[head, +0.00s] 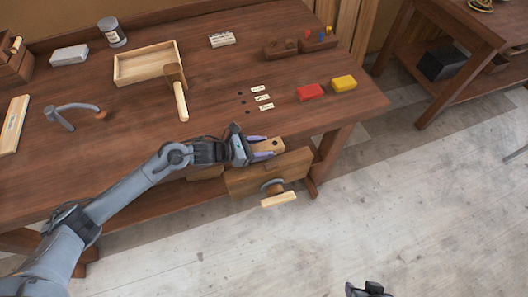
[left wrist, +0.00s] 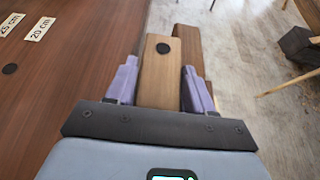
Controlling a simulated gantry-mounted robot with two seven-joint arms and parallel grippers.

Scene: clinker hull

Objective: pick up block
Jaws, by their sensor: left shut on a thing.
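The block (head: 270,146) is light wood with a dark round spot on one face. My left gripper (head: 257,148) is shut on it at the table's front edge, above a wooden drawer-like front. In the left wrist view the block (left wrist: 160,75) sits between the two purple fingers of my left gripper (left wrist: 160,85), one on each side. Its near end is hidden by the gripper body. A dark part at the bottom edge of the head view seems to be my right gripper (head: 369,290); its fingers do not show clearly.
The workbench (head: 215,75) holds a wooden tray (head: 147,63), a mallet (head: 181,101), a red block (head: 311,91), a yellow block (head: 344,83) and small labels (head: 262,97) beside dark holes. A wooden front (head: 240,182) with a pale bar (head: 279,199) juts below.

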